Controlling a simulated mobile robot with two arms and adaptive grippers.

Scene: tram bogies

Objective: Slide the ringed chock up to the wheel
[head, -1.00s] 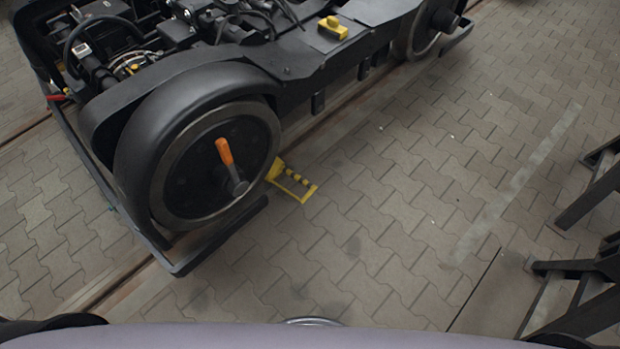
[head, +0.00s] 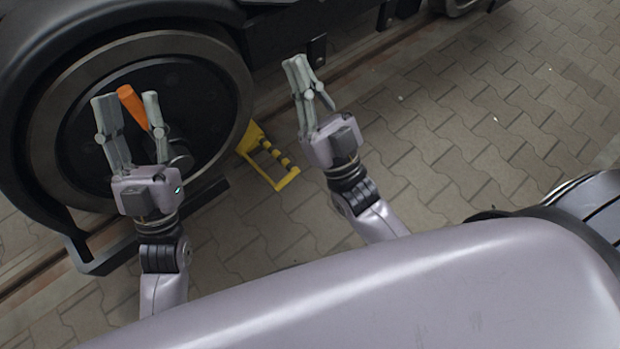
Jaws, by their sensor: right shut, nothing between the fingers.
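The yellow chock (head: 251,138) sits on the ground by the right edge of the large black wheel (head: 212,78). Its yellow frame handle with black bands (head: 287,181) reaches toward the lower right. I cannot tell whether the chock touches the wheel or stands slightly apart. My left gripper (head: 128,97) is open in front of the wheel hub, its fingers to either side of an orange handle (head: 133,108) in the picture. It does not grip that handle. My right gripper (head: 297,64) is shut and empty, above the ground to the right of the chock. No separate ring is clear.
The dark bogie frame (head: 285,40) runs along the top, above a rail. A black bar (head: 95,262) lies low below the wheel. Paved ground (head: 450,140) to the right is clear. My own body fills the bottom.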

